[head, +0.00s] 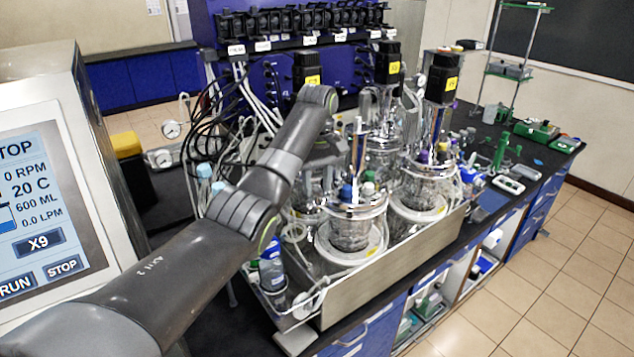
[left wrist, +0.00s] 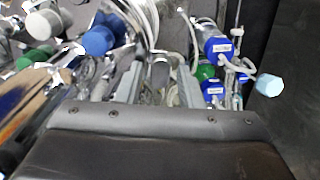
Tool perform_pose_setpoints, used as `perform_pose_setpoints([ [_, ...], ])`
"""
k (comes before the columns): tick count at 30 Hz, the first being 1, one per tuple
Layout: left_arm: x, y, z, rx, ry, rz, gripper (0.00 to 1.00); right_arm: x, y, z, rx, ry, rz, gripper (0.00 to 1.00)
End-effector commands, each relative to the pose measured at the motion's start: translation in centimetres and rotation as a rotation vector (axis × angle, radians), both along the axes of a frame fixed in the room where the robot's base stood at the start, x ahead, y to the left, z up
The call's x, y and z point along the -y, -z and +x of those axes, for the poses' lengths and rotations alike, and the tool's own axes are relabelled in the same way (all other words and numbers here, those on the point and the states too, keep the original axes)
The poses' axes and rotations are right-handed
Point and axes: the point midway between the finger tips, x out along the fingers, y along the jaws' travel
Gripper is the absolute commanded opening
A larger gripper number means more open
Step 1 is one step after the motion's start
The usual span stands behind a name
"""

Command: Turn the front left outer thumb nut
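The glass bioreactor vessels stand in a metal tray; the front one (head: 350,232) has a shiny metal lid with blue and pale green caps. My left arm reaches over the left side of the tray. My left gripper (head: 318,158) is among the fittings above the vessels, partly lost against them. In the left wrist view its two fingers (left wrist: 160,82) are apart, with a grey metal piece (left wrist: 160,72) showing between or beyond them. I cannot tell whether they touch it. I cannot make out the front left outer thumb nut for certain. My right gripper is not in view.
A control screen (head: 45,215) stands close at the left. Black motors (head: 388,62) rise above the vessels, with cables and tubes behind my arm. A blue-capped bottle (head: 272,268) stands at the tray's left end. The metal tray wall (head: 400,262) runs along the front.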

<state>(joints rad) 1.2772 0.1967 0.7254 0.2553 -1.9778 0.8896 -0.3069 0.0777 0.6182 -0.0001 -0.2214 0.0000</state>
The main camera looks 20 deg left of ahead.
Motion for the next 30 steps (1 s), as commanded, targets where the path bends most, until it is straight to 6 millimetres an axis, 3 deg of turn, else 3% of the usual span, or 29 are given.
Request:
perform_pose_setpoints([
  [1, 0.01, -0.01, 0.0, 0.0, 0.0, 0.0, 0.27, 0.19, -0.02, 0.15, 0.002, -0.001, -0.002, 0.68],
  [7, 0.01, -0.02, 0.01, 0.0, 0.0, 0.0, 0.01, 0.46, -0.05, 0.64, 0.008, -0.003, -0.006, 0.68],
  [20, -0.02, -0.07, 0.02, 0.001, 0.072, 0.0, 0.0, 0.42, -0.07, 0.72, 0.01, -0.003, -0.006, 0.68],
  [30, -0.03, -0.1, 0.04, 0.002, 0.336, 0.001, 0.0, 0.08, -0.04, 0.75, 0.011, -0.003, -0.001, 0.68],
])
